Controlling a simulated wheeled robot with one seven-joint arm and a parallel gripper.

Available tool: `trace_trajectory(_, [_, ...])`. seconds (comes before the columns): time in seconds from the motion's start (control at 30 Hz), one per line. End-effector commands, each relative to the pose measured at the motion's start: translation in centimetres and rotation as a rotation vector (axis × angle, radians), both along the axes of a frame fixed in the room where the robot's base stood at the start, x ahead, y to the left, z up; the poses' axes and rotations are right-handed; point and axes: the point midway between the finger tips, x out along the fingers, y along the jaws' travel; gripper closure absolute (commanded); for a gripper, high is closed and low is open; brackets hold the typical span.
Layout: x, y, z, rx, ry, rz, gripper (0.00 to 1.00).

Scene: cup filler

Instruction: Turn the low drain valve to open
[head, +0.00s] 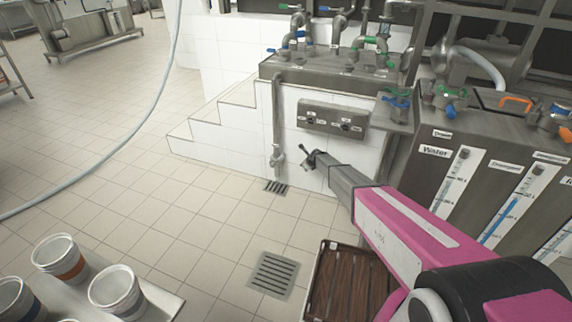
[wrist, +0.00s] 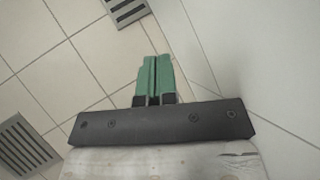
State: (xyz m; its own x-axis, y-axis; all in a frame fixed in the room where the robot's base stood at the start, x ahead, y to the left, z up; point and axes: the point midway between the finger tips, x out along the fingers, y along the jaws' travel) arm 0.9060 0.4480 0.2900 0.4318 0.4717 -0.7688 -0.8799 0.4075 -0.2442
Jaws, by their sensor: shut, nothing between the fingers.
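The low drain valve (head: 277,159) is a small grey fitting at the bottom end of a vertical pipe (head: 276,110), low against the white tiled wall. Its handle is too small to read. My gripper (head: 306,153) is just to the right of the valve in the head view, apart from it in the picture. In the wrist view its green fingers (wrist: 154,76) are together with nothing between them. The valve does not show in the wrist view.
A floor grate (head: 276,187) lies below the valve, and a larger one (head: 272,275) is nearer. A grey control box (head: 333,119) is on the wall above my gripper. White steps (head: 215,125) stand to the left. The tiled floor left of the valve is clear.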

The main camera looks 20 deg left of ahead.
Motion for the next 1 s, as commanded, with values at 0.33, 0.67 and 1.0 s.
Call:
trace_trajectory(0.33, [-0.6, 0.9, -4.7, -0.049, -0.503, -0.144, 1.0])
trace_trajectory(0.67, [-5.9, 2.5, -5.2, 0.035, -1.01, -0.188, 1.0])
trace_trajectory(1.0, [-11.7, 3.5, -4.6, 0.162, -1.31, -0.181, 1.0])
